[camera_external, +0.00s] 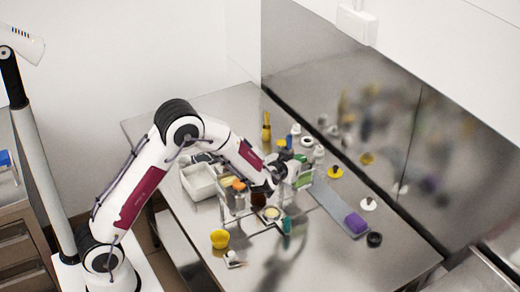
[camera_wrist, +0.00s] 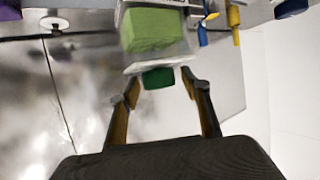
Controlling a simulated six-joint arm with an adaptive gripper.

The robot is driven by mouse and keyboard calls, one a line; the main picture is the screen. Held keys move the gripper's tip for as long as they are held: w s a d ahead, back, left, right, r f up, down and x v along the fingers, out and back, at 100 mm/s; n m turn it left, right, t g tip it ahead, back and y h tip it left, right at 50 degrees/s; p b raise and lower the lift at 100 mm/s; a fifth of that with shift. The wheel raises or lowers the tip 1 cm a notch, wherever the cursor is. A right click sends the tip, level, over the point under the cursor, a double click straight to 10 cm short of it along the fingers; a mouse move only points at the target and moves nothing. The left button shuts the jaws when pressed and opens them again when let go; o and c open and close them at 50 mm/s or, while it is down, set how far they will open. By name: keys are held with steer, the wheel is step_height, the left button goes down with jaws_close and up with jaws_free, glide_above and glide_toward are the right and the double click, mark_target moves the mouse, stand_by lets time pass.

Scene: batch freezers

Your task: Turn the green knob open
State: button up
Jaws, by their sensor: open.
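The green knob (camera_wrist: 158,78) is a small dark green piece below a lighter green block (camera_wrist: 155,30) in a clear and white housing, in the upper middle of the wrist view. My gripper (camera_wrist: 160,90) is open, with one fingertip on each side of the knob; I see no clear contact. In the external view, my gripper (camera_external: 290,178) is at the right end of my arm, beside the green housing (camera_external: 305,174) on the metal table. The knob itself is too small or hidden to make out there.
A grey strip (camera_external: 330,203) with a purple block (camera_external: 355,222) lies to the right. A white bin (camera_external: 199,181), a yellow cup (camera_external: 220,239) and a teal item (camera_external: 287,226) stand around the arm. A reflective metal wall (camera_external: 400,130) runs along the back. The table's front right is clear.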

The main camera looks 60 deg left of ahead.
steer(key=c, duration=1.1)
steer(key=shift+w+r+n+g+y, duration=0.1)
steer(key=shift+r+n+g+y, duration=0.1)
steer(key=shift+n+g+y, duration=0.6)
steer(key=shift+n+y, duration=0.7)
steer(key=o, duration=1.1)
steer(key=shift+f, duration=0.1)
